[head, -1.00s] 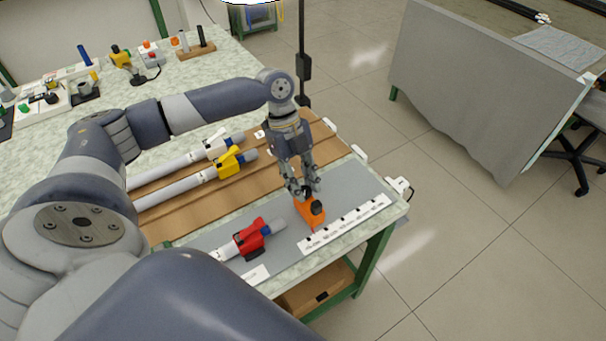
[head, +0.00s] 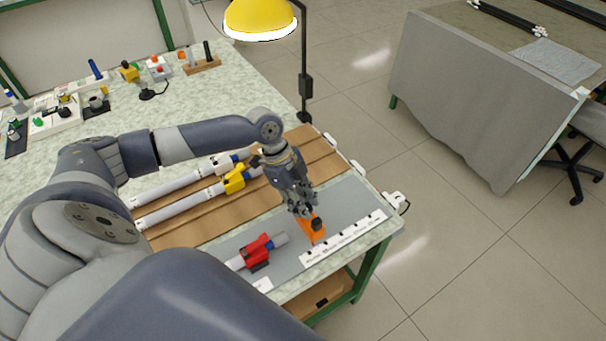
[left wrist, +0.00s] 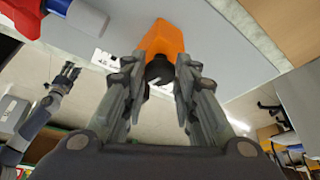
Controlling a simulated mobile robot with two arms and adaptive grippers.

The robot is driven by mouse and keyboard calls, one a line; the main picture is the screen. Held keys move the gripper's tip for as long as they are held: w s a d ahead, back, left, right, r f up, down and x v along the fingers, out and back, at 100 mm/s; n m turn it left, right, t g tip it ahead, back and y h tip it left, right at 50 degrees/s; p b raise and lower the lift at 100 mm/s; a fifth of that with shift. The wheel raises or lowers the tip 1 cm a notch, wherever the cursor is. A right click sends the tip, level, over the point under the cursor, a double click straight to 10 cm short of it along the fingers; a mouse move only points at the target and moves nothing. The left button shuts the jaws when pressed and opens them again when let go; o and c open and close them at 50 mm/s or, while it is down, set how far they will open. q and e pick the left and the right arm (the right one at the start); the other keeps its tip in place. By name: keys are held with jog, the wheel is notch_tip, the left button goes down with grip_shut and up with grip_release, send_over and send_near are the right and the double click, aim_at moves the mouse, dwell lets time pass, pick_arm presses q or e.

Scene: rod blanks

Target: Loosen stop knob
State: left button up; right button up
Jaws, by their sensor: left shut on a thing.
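The orange stop (head: 307,236) sits on the grey strip near the table's right end, beside a white scale. Its black stop knob (head: 317,224) faces right in the head view. In the left wrist view the knob (left wrist: 159,71) lies between the two fingers, below the orange body (left wrist: 162,40). My left gripper (head: 305,212) is shut on the knob; the fingers partly hide the stop in the head view. My right gripper (left wrist: 70,72) shows small at the left of the left wrist view; its opening is unclear.
A red clamp (head: 257,250) on a grey rod lies left of the stop. White (head: 222,164) and yellow (head: 235,180) clamps on rods lie on the brown board behind. A yellow lamp (head: 258,18) stands at the back. The white scale (head: 345,238) runs along the front edge.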

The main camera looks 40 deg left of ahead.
pick_arm(q)
jog(key=o, duration=1.1)
jog(key=v, duration=1.2)
